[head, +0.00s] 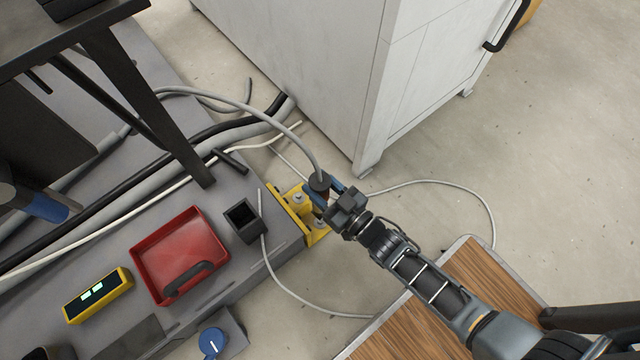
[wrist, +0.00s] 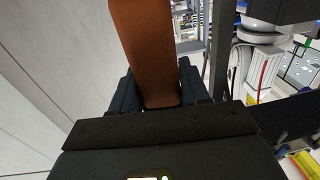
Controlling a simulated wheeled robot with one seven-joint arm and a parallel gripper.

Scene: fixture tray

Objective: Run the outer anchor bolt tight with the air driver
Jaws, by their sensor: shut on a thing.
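My gripper (head: 329,193) is shut on the air driver (head: 319,184), whose grey hose rises from its top and arcs to the left. In the wrist view, the driver's orange-brown body (wrist: 145,50) stands between the dark jaws (wrist: 158,88). The driver is over the yellow bracket (head: 312,238) at the corner of the grey base. One anchor bolt (head: 298,198) shows on the bracket, left of the driver. A pale metal part shows beneath the driver, at the outer bolt's side. I cannot tell whether the driver's socket is seated on the outer bolt.
A black square holder (head: 242,221) and a red tray (head: 138,254) are left of the bracket on the grey base. A yellow device (head: 97,295) with a green display is farther left. A white cabinet (head: 400,75) stands close behind. Thin cables cross the floor.

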